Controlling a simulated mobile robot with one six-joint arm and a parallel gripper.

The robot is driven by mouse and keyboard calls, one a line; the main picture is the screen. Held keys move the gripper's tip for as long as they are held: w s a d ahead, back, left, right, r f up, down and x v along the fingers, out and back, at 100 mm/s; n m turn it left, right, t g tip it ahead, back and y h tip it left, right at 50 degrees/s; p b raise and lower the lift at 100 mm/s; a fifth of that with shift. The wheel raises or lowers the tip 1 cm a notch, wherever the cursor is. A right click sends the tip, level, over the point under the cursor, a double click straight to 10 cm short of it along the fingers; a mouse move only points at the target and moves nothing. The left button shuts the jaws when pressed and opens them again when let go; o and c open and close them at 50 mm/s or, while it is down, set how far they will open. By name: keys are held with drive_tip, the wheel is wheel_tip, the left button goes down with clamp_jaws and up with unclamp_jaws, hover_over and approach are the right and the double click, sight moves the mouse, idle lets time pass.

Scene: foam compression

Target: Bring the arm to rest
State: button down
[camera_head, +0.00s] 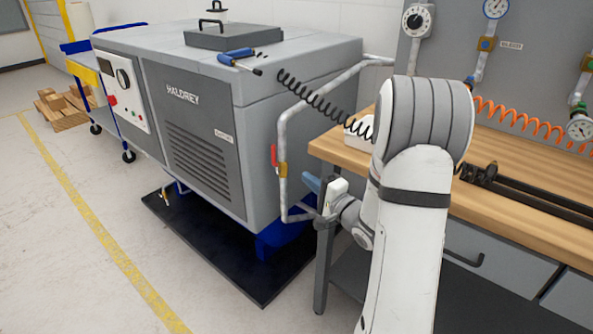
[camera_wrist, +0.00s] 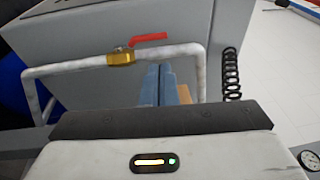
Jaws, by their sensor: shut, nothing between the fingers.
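My gripper (camera_head: 312,184) is at the end of my white arm, in the middle of the head view, beside the workbench's left front corner. Its blue-grey fingers also show in the wrist view (camera_wrist: 159,85), side by side and shut with nothing between them. Beyond them is a grey pipe (camera_wrist: 80,66) with a brass valve (camera_wrist: 121,58) and a red lever (camera_wrist: 149,39). In the head view the red lever (camera_head: 274,156) stands upright along the pipe, left of my gripper. I cannot tell exactly how far apart the fingers and pipe are.
A grey machine (camera_head: 205,168) stands on a black mat (camera_head: 262,290) at left. A wooden workbench (camera_head: 540,184) lies at right, with dark bars (camera_head: 530,196) on top. A coiled black hose (camera_head: 315,100) hangs above my gripper. Open floor (camera_head: 60,250) is at far left.

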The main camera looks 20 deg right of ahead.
drive_tip(key=s+r+n+g+h+p, duration=0.65)
drive_tip(key=r+h+p, duration=0.2)
drive_tip(key=r, duration=0.25)
drive_tip(key=s+a+r+n+g+p, duration=0.2)
drive_tip(key=s+a+g, duration=0.1)
drive_tip(key=s, duration=0.4)
drive_tip(key=s+a+r+n+g+y+p, duration=0.1)
drive_tip(key=s+a+r+n+g+p, duration=0.1)
drive_tip(key=s, duration=0.5)
drive_tip(key=s+a+r+n+g+p, duration=0.2)
drive_tip(key=s+a+n+g+p, duration=0.1)
drive_tip(key=s+a, duration=0.2)
drive_tip(key=shift+s+r+g+y, duration=0.2)
drive_tip(key=shift+s+g+y, duration=0.15)
drive_tip(key=shift+s, duration=0.65)
